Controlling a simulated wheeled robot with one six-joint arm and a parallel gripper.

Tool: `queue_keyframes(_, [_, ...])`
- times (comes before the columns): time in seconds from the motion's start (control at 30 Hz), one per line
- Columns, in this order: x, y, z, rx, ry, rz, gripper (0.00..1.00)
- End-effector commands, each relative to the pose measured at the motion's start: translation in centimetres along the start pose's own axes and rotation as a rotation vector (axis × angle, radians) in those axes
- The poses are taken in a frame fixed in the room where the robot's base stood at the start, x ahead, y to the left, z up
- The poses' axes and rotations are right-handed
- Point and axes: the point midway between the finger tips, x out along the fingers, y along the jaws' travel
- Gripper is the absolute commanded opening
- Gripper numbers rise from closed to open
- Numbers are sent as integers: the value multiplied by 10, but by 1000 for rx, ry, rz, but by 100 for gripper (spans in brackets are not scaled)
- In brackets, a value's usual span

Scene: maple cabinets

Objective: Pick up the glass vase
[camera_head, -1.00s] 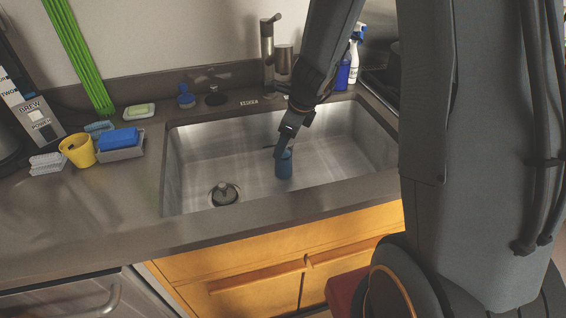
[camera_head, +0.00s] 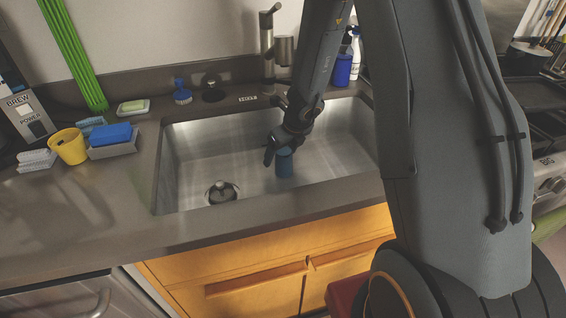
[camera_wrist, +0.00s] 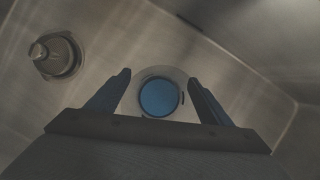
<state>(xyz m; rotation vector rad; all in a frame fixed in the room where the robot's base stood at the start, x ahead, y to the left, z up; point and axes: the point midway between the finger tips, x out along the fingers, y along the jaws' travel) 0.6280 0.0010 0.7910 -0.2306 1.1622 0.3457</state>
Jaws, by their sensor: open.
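A blue vase (camera_head: 284,164) stands upright in the metal sink, right of the drain. In the wrist view its round blue top (camera_wrist: 159,97) with a pale rim lies between the two fingers. My gripper (camera_head: 277,156) is open and points down at the vase from above. In the wrist view the gripper (camera_wrist: 160,92) has one finger on each side of the vase, with a gap on both sides. In the head view my gripper hides part of the vase's top.
The sink (camera_head: 230,140) has raised walls around the vase. A drain with a stopper (camera_head: 222,192) lies to the left. A faucet (camera_head: 268,50) stands behind the sink. A yellow cup (camera_head: 68,147) and a blue sponge (camera_head: 110,134) sit on the left counter. The sink floor around the vase is clear.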

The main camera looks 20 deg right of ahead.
Motion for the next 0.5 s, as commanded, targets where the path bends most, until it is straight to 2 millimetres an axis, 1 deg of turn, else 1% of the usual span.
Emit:
queue_keyframes(0.03, [4, 0, 0, 0, 1, 0, 74])
queue_keyframes(0.1, [6, 0, 0, 0, 1, 0, 74])
queue_keyframes(0.3, [5, 0, 0, -1, 0, 0, 74])
queue_keyframes(0.37, [5, 0, 0, -1, 0, 0, 63])
queue_keyframes(0.5, [5, 0, 0, -1, 0, 0, 40])
